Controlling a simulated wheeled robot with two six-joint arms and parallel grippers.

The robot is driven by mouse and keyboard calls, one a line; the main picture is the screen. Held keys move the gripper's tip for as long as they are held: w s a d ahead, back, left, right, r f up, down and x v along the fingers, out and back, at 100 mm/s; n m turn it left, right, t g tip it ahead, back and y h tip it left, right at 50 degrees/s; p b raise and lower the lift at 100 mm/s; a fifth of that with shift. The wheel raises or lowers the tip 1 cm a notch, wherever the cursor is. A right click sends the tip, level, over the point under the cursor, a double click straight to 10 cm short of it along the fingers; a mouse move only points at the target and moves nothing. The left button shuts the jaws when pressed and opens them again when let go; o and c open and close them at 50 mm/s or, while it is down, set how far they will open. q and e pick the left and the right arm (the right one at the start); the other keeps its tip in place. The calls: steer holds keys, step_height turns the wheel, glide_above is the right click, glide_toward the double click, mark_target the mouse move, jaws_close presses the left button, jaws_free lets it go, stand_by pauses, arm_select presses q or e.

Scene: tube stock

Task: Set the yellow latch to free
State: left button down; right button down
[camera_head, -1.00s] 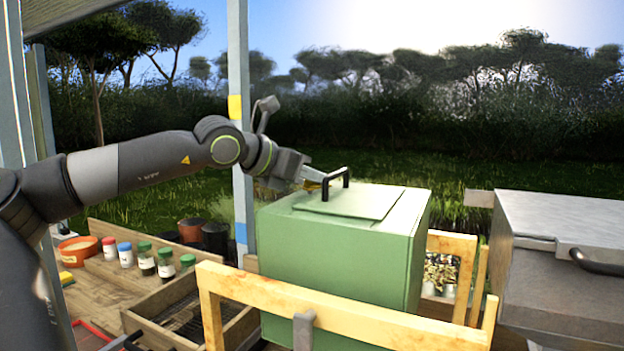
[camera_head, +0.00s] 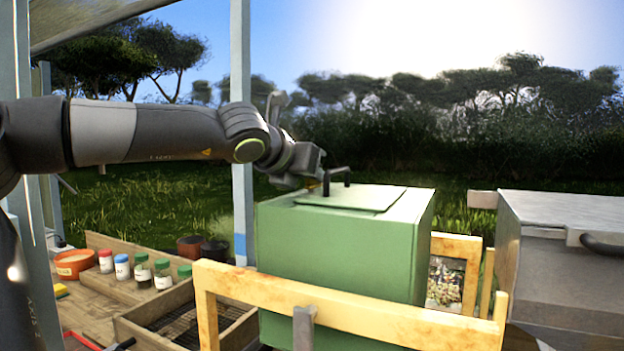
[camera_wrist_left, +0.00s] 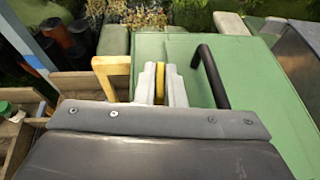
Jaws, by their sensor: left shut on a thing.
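The yellow latch (camera_wrist_left: 160,84) shows as a narrow upright yellow piece between the fingers in the left wrist view. My left gripper (camera_wrist_left: 160,88) is shut on it, at the top of the green box (camera_head: 335,250). In the head view my left gripper (camera_head: 316,183) reaches the left edge of the box top, beside the black handle (camera_head: 337,173) of the lid (camera_head: 352,198). The fingers and wrist hide most of the latch there. The black handle also stands just right of the fingers in the left wrist view (camera_wrist_left: 212,75). My right gripper is out of view.
A pale wooden frame (camera_head: 345,318) stands in front of the box. A grey metal box (camera_head: 565,260) stands to the right. Jars (camera_head: 142,270), an orange bowl (camera_head: 76,263) and a wooden tray (camera_head: 150,335) are at the lower left. Above the lid is free.

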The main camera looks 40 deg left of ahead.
arm_select(q)
steer(key=c, duration=1.5)
jaws_free()
steer(key=shift+s, duration=0.1)
steer(key=b+v, duration=0.4)
steer(key=v, duration=1.3)
steer(key=shift+s+r, duration=0.1)
steer(key=shift+r, duration=0.1)
